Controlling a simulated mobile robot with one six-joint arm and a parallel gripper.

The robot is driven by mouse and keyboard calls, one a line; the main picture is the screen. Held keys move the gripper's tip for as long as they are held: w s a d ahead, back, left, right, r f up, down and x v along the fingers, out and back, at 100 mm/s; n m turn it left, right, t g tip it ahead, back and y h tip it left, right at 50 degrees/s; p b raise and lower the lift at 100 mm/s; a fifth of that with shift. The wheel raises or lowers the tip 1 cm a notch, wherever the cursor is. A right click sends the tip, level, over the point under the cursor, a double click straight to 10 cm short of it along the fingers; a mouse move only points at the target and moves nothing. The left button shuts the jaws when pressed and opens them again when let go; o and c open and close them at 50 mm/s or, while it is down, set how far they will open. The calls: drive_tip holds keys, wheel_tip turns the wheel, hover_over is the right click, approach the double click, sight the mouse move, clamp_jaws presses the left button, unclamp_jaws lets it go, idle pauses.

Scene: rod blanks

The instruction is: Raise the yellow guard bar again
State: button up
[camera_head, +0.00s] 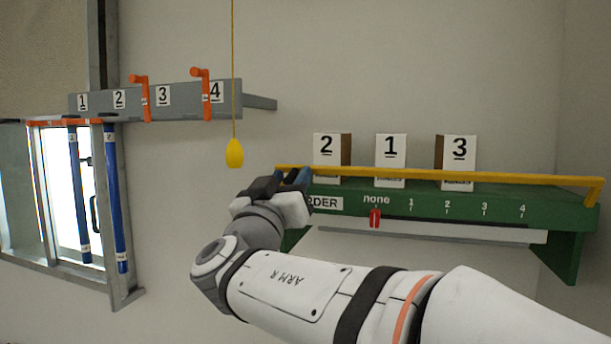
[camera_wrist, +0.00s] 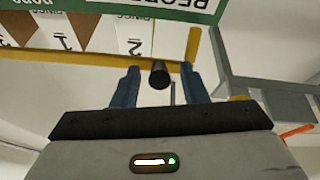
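The yellow guard bar (camera_head: 430,174) runs across the front of the green shelf, in front of the lower parts of the number cards. It also shows in the wrist view (camera_wrist: 70,59), which looks upside down. My gripper (camera_head: 291,178) is at the bar's left end in the head view. In the wrist view its two blue fingers stand apart, with a dark round knob (camera_wrist: 160,75) between them. Gaps show between the knob and both fingers. The knob appears to be at the bar, but its attachment is not clear. My gripper partly hides the bar's left end in the head view.
The green shelf (camera_head: 450,202) carries cards 2, 1 and 3 and a red slider (camera_head: 375,218) at "none". A yellow pull (camera_head: 234,153) hangs on a cord left of my gripper. A grey rack (camera_head: 190,103) with orange levers stands farther left.

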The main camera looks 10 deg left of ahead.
drive_tip(key=shift+c, duration=0.6)
clamp_jaws()
